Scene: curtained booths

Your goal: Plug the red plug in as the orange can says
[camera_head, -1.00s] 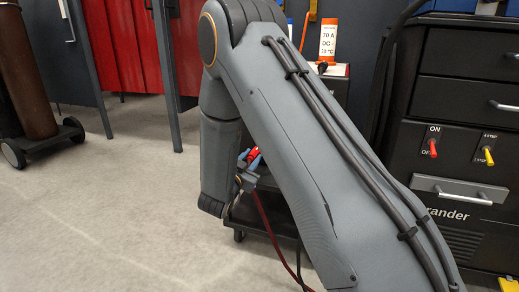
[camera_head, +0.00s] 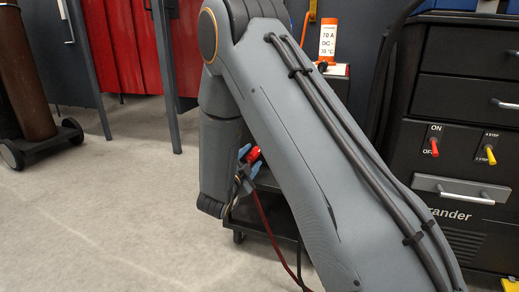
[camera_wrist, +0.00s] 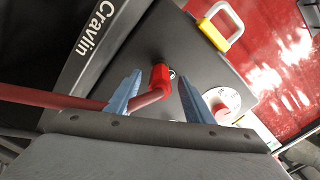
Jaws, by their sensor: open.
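The orange can (camera_head: 328,40) stands upright at the back in the head view. Its white label seems to read "70 A", "DC -" and "10 °C"; the last line is small. The red plug (camera_wrist: 159,77) is at the dark panel of a "Cravlin" machine (camera_wrist: 99,26) in the wrist view, its red cable (camera_wrist: 55,97) running left. Part of a socket shows beside it; how deep the plug sits is hidden. My gripper (camera_wrist: 160,84) is open, its blue fingers on either side of the plug with gaps. In the head view the plug (camera_head: 252,155) shows beside the blue fingers.
A white dial (camera_wrist: 222,103) with a red centre is right of the plug, close to the right finger. A yellow and white handle (camera_wrist: 222,25) stands out above. A dark cabinet (camera_head: 460,130) with red and yellow switches is at the right.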

